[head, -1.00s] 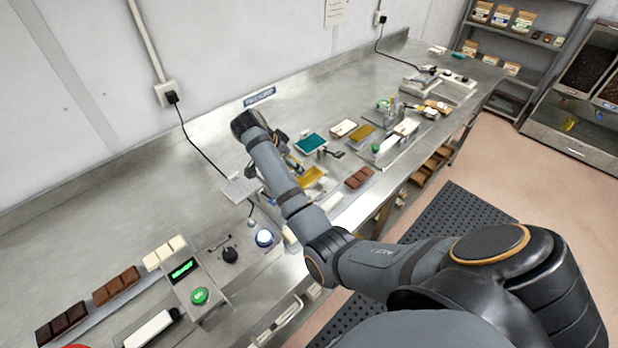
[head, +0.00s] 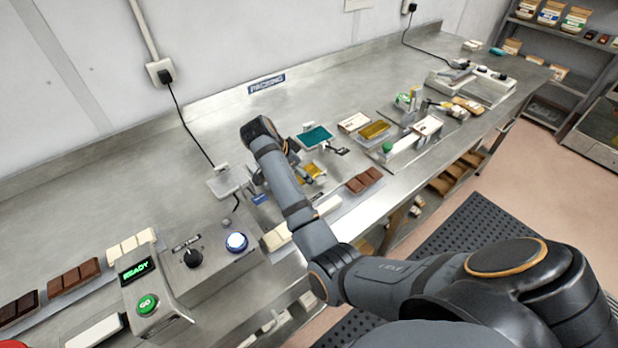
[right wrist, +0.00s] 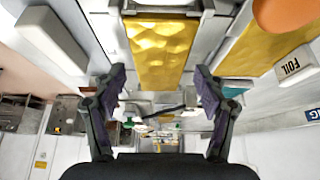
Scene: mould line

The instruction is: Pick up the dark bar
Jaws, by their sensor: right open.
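The dark bar (head: 18,308), a nearly black segmented chocolate bar, lies at the far left of the bench in the head view, cut by the picture's left edge. My right gripper (right wrist: 160,80) is open in the right wrist view, with its two dark fingers apart and nothing held between them. A gold foil sheet (right wrist: 160,55) shows beyond the fingertips. In the head view the right arm reaches over the bench middle, well to the right of the dark bar, and its fingers are mostly hidden. My left gripper is not in view.
A brown bar (head: 74,276) and a white bar (head: 130,245) lie in a row beside the dark bar. The READY box (head: 135,270) with its green button stands near them. Another brown bar (head: 364,180) lies right of my arm. The back left bench is clear.

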